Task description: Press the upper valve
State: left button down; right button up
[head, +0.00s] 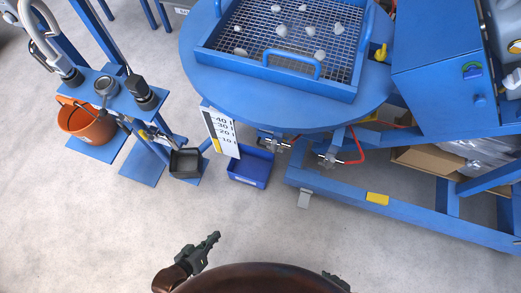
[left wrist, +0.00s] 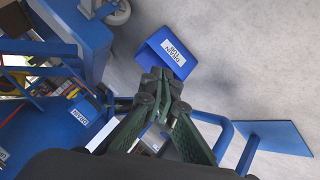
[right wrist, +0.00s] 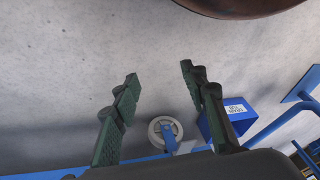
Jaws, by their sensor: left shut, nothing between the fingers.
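Two metal valves with red hoses sit under the front edge of the round blue tank, a left valve (head: 274,146) and a right valve (head: 328,160). A yellow handle (head: 381,53) is on the tank's right side. I cannot tell which is the upper valve. My left gripper (head: 213,238) is shut and empty over the floor, in front of the tank and apart from the valves. Its closed fingertips show in the left wrist view (left wrist: 162,78). My right gripper (right wrist: 160,72) is open and empty over the floor; only a bit shows at the head view's bottom edge.
A blue bin (head: 250,168) stands on the floor below the tank edge, near a level scale (head: 221,132). A blue stand (head: 140,165) with an orange bucket (head: 86,124) is at left. A blue frame beam (head: 410,212) bounds the right. Front floor is clear.

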aim_at(274, 147)
pick_arm(q)
jog(key=w+d+r+n+t+h+p, duration=0.1)
jog(key=w+r, duration=0.4)
jog(key=r, duration=0.6)
jog(key=w+d+r+n+t+h+p, duration=0.1)
jog(key=w+d+r+n+h+p, duration=0.1)
jog(key=r, duration=0.9)
jog(key=w+d+r+n+t+h+p, duration=0.1)
jog(key=w+d+r+n+h+p, duration=0.1)
jog(key=w+r+h+p, duration=0.3)
jog(key=w+r+h, duration=0.1)
jog(key=w+r, duration=0.3)
jog(key=r, duration=0.3)
jog(key=shift+n, duration=0.4)
pick_arm(e)
jog(key=s+d+f+g+h, duration=0.2)
jog(key=s+d+f+g, duration=0.1)
jog(key=s+d, duration=0.5)
jog(key=s+f, duration=0.1)
jog(key=s, duration=0.1)
jog(key=shift+s+d+f+g, duration=0.25)
jog(key=shift+s+f+g, duration=0.05)
jog(key=shift+f+g, duration=0.1)
pick_arm(q)
jog(key=shift+w+d, duration=0.1)
jog(key=shift+d, duration=0.05)
